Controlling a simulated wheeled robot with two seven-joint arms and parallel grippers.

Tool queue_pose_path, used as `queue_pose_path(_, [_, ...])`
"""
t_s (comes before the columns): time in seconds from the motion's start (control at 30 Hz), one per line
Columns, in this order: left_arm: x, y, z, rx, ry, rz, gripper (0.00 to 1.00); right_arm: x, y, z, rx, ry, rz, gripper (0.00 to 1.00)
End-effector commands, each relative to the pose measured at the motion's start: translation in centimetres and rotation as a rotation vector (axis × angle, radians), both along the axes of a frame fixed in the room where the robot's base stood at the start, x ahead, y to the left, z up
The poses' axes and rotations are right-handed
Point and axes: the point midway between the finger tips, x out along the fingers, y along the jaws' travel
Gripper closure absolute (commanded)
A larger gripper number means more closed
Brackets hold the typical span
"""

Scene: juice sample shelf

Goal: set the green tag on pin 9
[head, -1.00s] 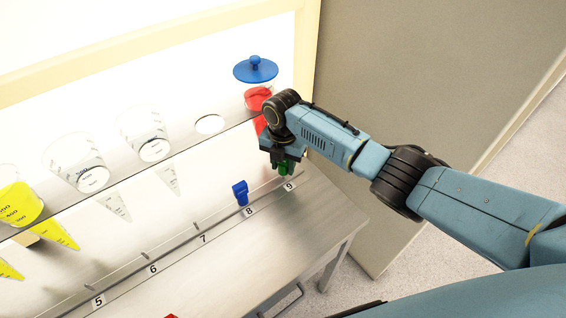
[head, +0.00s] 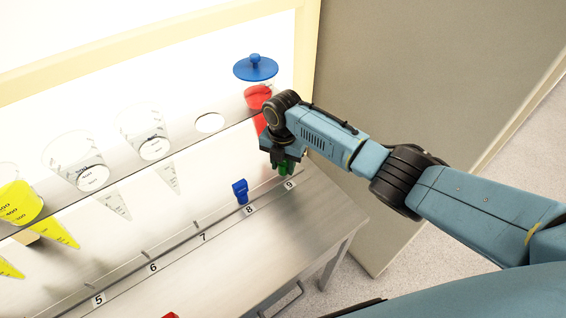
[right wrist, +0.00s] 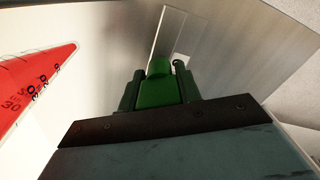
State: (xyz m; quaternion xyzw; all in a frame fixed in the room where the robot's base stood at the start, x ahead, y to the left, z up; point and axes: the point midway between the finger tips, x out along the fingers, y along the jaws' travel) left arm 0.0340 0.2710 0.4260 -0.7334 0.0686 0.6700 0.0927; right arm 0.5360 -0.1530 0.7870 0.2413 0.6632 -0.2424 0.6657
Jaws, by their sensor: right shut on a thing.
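My right gripper (head: 284,162) is shut on the green tag (head: 285,169) at the rail's right end, by the number 9 label (head: 289,184). In the right wrist view the green tag (right wrist: 160,88) sits between the dark fingers, with the rail strip behind it. Pin 9 is hidden behind the gripper and tag, so I cannot tell whether the tag is touching it. A blue tag (head: 240,191) hangs at pin 8. My left gripper is not in view.
Above the rail a shelf holds measuring cones, one yellow (head: 18,205), and a red one (head: 258,98) with a blue lid (head: 255,68) close beside my right gripper. A red thing (head: 170,315) shows at the bottom edge. The table (head: 270,245) is otherwise clear.

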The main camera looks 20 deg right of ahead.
Motion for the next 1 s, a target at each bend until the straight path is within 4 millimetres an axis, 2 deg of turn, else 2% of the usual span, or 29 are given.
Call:
queue_pose_path(0.8, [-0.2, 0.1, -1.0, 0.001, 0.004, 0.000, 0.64, 0.0, 0.0, -1.4, 0.000, 0.000, 0.000, 0.88])
queue_pose_path(0.83, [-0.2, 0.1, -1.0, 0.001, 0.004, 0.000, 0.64, 0.0, 0.0, -1.4, 0.000, 0.000, 0.000, 0.64])
queue_pose_path(1.0, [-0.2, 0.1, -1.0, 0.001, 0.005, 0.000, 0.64, 0.0, 0.0, -1.4, 0.000, 0.000, 0.000, 0.41])
